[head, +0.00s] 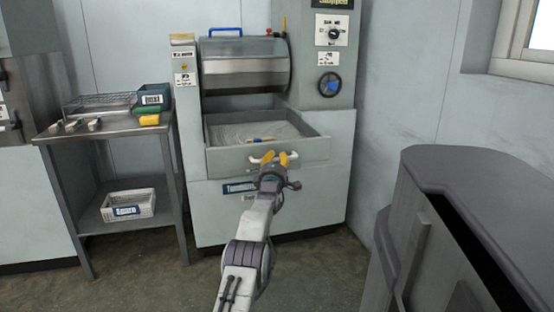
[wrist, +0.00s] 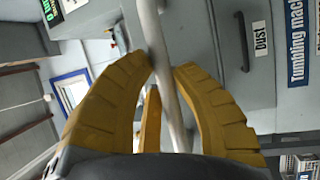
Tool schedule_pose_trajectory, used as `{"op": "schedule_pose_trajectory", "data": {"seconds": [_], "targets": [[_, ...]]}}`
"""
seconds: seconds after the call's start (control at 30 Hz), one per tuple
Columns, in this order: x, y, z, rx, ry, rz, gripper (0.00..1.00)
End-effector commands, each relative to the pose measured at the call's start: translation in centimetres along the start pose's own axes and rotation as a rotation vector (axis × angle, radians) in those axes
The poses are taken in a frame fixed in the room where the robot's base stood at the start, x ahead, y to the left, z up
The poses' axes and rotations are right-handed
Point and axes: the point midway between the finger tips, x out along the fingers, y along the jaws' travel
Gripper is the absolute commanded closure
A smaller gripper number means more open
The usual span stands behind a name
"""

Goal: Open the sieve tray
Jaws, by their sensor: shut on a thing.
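The sieve tray (head: 225,161) is a grey, open-topped drawer at the middle of the machine in the head view. It stands out from the machine front, and its pale mesh-like floor shows, with a small orange and blue item on it. Its handle is a pale bar, which crosses the wrist view as a grey rod (wrist: 172,100). My gripper (head: 270,158) has yellow fingers and is at the tray's front. In the wrist view the fingers close around the bar from both sides. The fingers hide part of the handle in the head view.
The grey machine (head: 310,190) has a drum (head: 245,66) above the tray. A lower drawer with a DUST label (wrist: 260,38) is beside the handle. A metal table (head: 110,138) with bins and tools stands left. A large dark grey container (head: 460,175) is at right.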

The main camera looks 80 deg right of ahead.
Motion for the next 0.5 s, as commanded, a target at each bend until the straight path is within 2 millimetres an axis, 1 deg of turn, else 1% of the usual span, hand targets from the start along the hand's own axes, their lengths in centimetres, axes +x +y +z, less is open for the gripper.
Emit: {"op": "schedule_pose_trajectory", "data": {"seconds": [0.13, 0.17, 0.43, 0.5], "targets": [[-0.01, -0.16, -0.15, 0.002, 0.002, -0.003, 1.0], [-0.01, -0.16, -0.15, 0.002, 0.002, -0.003, 0.75], [-0.01, -0.08, -0.06, 0.001, 0.001, -0.001, 0.51], [0.0, -0.06, -0.05, 0.001, 0.001, -0.001, 0.5]]}}
